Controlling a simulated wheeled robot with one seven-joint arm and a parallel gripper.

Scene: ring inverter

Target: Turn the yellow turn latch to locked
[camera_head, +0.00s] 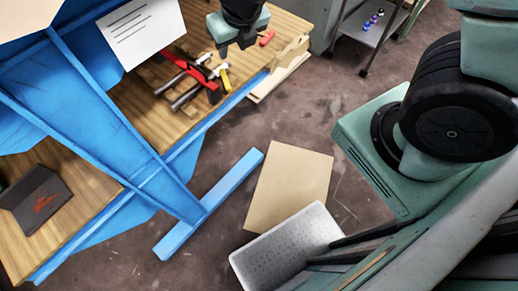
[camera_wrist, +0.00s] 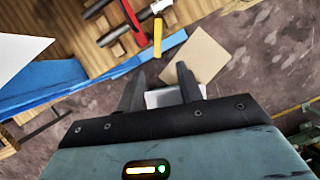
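No yellow turn latch can be clearly made out in either view. A narrow yellow piece (camera_head: 224,76) lies among the tools on the wooden bench, and it also shows in the wrist view (camera_wrist: 157,36). It looks like a tool handle, but I cannot tell for sure. My gripper (camera_wrist: 162,96) has its two dark fingers apart, with nothing held between them. In the head view my gripper (camera_head: 238,45) is at the top, over the wooden bench near the tools.
A blue frame (camera_head: 110,110) stands at left. A tan board (camera_head: 290,185) and a pale speckled bin (camera_head: 287,248) are on the floor. A small trolley (camera_head: 370,25) is at the top right.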

